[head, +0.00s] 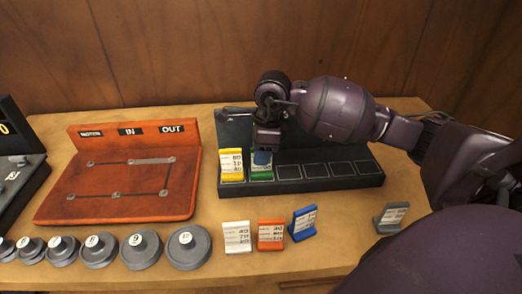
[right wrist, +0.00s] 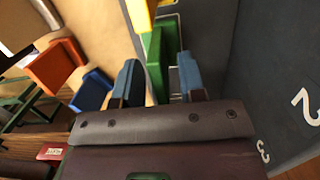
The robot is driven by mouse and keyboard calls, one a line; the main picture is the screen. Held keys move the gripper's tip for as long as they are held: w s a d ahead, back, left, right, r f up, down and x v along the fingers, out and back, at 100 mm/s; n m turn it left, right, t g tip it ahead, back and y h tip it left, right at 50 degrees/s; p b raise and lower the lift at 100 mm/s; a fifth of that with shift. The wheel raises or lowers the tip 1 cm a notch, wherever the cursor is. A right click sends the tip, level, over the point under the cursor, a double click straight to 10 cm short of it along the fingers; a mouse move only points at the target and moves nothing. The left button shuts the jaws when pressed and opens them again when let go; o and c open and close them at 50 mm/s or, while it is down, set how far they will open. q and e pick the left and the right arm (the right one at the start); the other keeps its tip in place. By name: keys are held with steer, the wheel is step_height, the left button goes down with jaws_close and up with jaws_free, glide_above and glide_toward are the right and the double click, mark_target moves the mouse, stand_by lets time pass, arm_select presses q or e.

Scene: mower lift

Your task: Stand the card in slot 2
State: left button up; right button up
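The green card (head: 261,173) stands in the second slot from the left of the dark rack (head: 330,172), beside the yellow card (head: 231,165) in the first slot. My right gripper (head: 263,157) is over the green card, its blue fingertips pointing down. In the right wrist view the fingers (right wrist: 160,80) are apart, with the green card (right wrist: 154,60) between and just beyond their tips. I see a gap beside the right finger. The fingers partly hide the card's face in the head view. My left gripper is not in view.
White (head: 237,237), orange (head: 271,235) and blue (head: 302,223) cards stand in front of the rack; a grey card (head: 391,217) stands farther right. A red board (head: 125,172) and several round weights (head: 189,246) are at the left. The rack's right slots are empty.

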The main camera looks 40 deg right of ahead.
steer(key=shift+r, duration=0.1)
step_height(320, 180, up, 12)
steer(key=d, duration=0.1)
steer(key=shift+s+d+p, duration=0.25)
steer(key=shift+s+p, duration=0.1)
steer(key=shift+s, duration=0.1)
stand_by(0.7)
